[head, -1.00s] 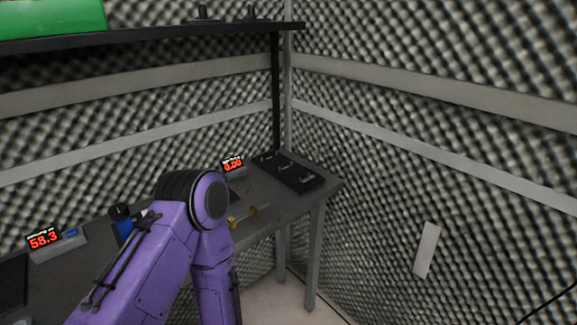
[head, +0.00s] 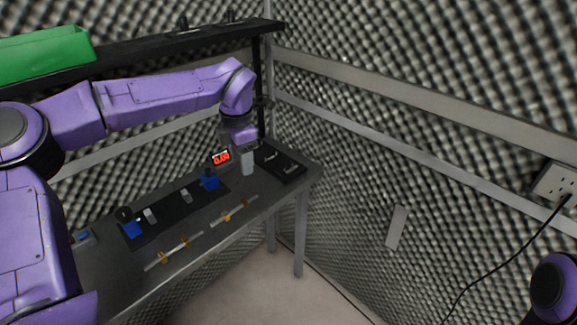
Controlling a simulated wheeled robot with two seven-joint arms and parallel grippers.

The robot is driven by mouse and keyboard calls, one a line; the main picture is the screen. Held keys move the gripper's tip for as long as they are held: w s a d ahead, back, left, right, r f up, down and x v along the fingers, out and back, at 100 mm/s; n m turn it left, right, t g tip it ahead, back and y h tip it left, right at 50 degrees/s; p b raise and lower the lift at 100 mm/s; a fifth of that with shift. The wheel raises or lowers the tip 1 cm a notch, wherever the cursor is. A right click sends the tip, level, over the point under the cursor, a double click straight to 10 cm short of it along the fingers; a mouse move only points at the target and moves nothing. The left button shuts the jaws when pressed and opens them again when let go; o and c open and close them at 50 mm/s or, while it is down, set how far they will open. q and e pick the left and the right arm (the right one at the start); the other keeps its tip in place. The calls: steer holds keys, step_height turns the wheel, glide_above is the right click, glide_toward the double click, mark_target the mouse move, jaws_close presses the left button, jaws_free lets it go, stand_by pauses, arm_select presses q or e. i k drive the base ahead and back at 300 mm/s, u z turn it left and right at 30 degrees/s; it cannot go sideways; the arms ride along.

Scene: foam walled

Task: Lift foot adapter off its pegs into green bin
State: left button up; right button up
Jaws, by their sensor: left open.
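The green bin (head: 45,57) stands on the black shelf at the upper left of the head view. My left arm reaches across in front of the shelf, and its gripper (head: 248,163) points down over the far right end of the table, near a red-digit display. It is open; its fingers are small and partly hard to make out. I cannot tell for sure which small part is the foot adapter. Small dark upright parts (head: 183,23) stand on the shelf, and a black tray (head: 292,172) with small pieces lies right of the gripper. My right gripper is not in view.
The grey table (head: 120,275) runs along the wall. Blue pieces (head: 209,181) stand on a dark mat, with two thin rods (head: 173,251) on yellow supports in front. Foam walls close in behind and right. A socket with a cable (head: 556,182) is at right.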

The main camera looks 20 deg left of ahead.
mark_target(290, 168)
steer(key=i, duration=1)
